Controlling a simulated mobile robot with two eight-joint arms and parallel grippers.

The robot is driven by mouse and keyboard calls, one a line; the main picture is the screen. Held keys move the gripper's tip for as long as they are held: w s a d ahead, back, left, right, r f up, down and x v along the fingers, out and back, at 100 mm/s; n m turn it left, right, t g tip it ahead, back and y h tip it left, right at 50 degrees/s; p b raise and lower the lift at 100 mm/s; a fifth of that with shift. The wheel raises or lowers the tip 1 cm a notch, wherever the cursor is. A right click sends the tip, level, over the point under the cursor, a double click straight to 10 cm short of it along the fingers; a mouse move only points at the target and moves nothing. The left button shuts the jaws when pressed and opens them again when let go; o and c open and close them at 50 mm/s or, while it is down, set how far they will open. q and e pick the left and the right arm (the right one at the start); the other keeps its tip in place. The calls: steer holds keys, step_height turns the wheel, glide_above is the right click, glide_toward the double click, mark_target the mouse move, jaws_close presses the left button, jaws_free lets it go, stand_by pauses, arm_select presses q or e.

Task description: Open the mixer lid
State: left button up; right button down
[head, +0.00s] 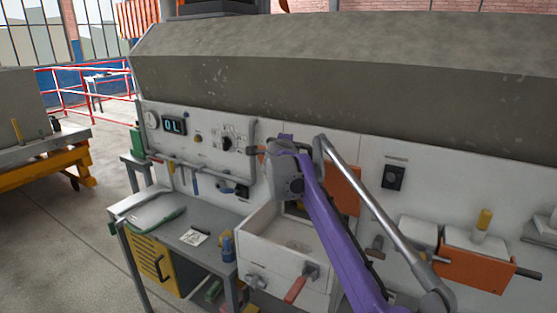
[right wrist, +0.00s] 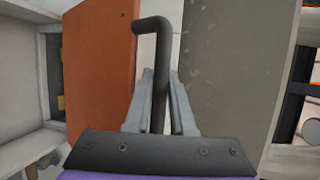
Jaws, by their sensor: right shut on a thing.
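The mixer is an open white box (head: 290,240) on the wall panel; its inside shows in the head view. An orange lid (head: 343,190) stands raised behind and above the box, partly hidden by my purple right arm. In the right wrist view the orange lid (right wrist: 98,75) carries a dark bent bar handle (right wrist: 158,60). My right gripper (right wrist: 160,78) is shut on this handle, with one finger on each side. In the head view my right gripper (head: 258,151) is at the upper left of the lid. My left gripper is not in view.
A large grey hopper (head: 340,100) overhangs the panel. Left of the box stands a grey workbench (head: 170,225) with a yellow crate (head: 150,258). Another orange lid (head: 475,268) lies low at the right. Open floor (head: 75,235) is at the left.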

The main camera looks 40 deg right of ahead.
steer(key=shift+w+d+r, duration=0.3)
steer(key=shift+d, duration=0.4)
steer(key=shift+w+d+r, duration=0.25)
steer(key=shift+d+r, duration=0.05)
steer(key=shift+d, duration=0.35)
steer(key=c, duration=0.8)
jaws_free()
steer(key=shift+o, duration=0.2)
steer(key=shift+a, duration=0.1)
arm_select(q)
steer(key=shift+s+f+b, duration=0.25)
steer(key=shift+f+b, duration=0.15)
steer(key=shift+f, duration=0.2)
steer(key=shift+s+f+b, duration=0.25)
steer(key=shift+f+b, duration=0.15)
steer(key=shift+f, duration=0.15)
arm_select(e)
steer(key=v, duration=1)
steer(key=shift+s+a, duration=0.2)
steer(key=shift+s, duration=0.15)
steer(key=shift+r, duration=0.1)
